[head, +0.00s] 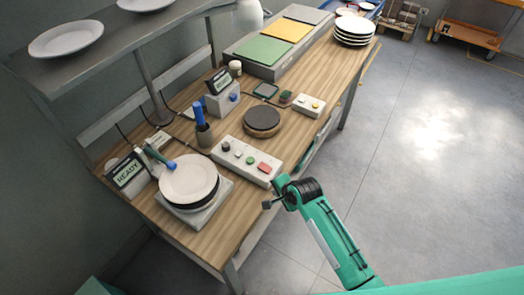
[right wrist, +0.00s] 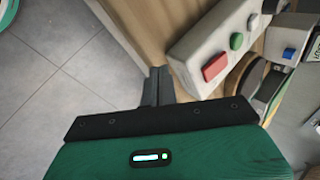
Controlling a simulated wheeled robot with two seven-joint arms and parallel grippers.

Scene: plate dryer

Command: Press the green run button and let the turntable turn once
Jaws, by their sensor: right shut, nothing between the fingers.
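The white button box (head: 246,161) lies along the front of the wooden table. Its green button (head: 250,160) sits between a white and a red button (head: 264,167); the green button also shows in the right wrist view (right wrist: 236,41). My right gripper (head: 268,204) is shut and empty, off the table's front edge and apart from the box. Its closed fingers (right wrist: 157,86) point towards the table side. A brown round disc (head: 262,119) lies behind the box. A white plate (head: 188,180) sits on a grey square base. Which is the turntable is unclear. My left gripper is out of view.
Two displays read READY, one by the plate (head: 127,172), one on a blue-button box (head: 222,97). A dark cup with a blue-handled tool (head: 203,133) stands behind the button box. A plate stack (head: 354,30) is at the far end.

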